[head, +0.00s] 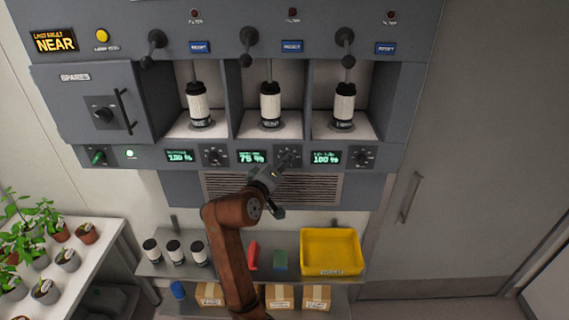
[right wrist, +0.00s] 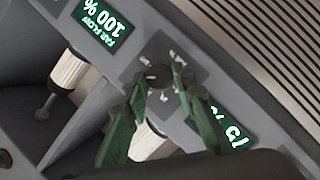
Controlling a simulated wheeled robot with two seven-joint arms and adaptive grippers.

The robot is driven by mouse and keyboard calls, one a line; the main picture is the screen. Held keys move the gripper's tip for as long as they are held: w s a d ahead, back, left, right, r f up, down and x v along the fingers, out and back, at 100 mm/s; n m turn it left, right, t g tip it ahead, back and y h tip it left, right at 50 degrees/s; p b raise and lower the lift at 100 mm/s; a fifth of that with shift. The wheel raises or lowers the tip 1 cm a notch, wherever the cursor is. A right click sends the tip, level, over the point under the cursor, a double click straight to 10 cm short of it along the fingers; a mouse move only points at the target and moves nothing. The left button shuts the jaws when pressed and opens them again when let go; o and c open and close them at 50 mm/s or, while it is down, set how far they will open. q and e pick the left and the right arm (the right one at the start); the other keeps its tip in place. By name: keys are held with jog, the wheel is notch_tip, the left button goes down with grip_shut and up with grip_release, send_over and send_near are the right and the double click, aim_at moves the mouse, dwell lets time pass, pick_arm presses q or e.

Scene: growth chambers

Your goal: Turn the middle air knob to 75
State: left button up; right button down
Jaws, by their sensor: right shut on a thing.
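The middle air knob (head: 288,158) is a dark dial on the grey panel under the middle bay, partly hidden by my right gripper (head: 279,168). The middle display (head: 252,157), left of that knob, reads 75 % in green. In the right wrist view the two green fingers of my right gripper (right wrist: 160,78) are closed around the dark middle knob (right wrist: 158,75), one on each side. The 75 display (right wrist: 232,134) is partly covered by a finger there. My left gripper is not in view.
The left knob (head: 214,155) and right knob (head: 362,157) flank the middle one; the left display (head: 180,156) and right display (head: 326,158) read 100 %. A vent grille (head: 320,189) lies below the panel. A yellow bin (head: 331,234) stands on the shelf beneath.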

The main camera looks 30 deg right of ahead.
jog(key=shift+f, duration=0.1)
jog(key=c, duration=1.6)
grip_release()
notch_tip(320, 180, up, 10)
